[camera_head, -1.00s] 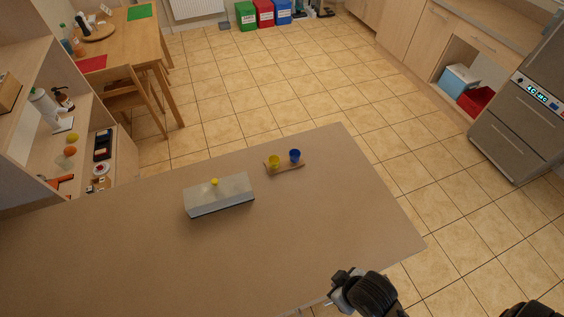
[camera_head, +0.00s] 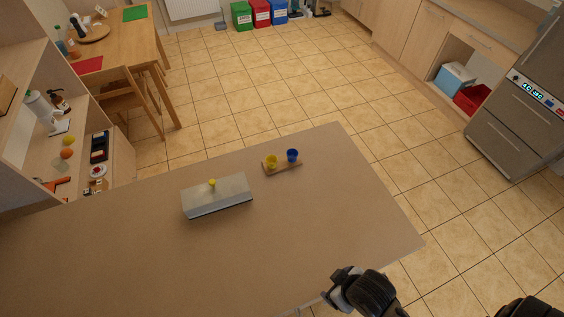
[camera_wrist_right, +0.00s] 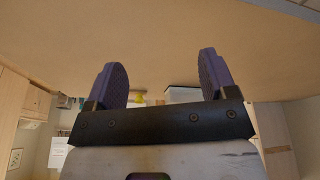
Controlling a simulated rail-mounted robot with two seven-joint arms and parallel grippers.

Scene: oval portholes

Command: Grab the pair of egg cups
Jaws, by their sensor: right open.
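A yellow egg cup (camera_head: 271,161) and a blue egg cup (camera_head: 292,155) stand side by side on a small wooden board (camera_head: 283,168) near the far edge of the table. My right gripper (camera_head: 338,288) is at the table's near right edge, well short of the cups. In the right wrist view the two fingers (camera_wrist_right: 165,80) are spread apart with nothing between them. My left gripper is out of view.
A grey box-shaped lid with a yellow knob (camera_head: 217,195) lies on the table (camera_head: 300,220) left of the cups. The table is otherwise clear. A shelf unit (camera_head: 75,130) stands at the left and a steel appliance (camera_head: 520,125) at the right, past open tiled floor.

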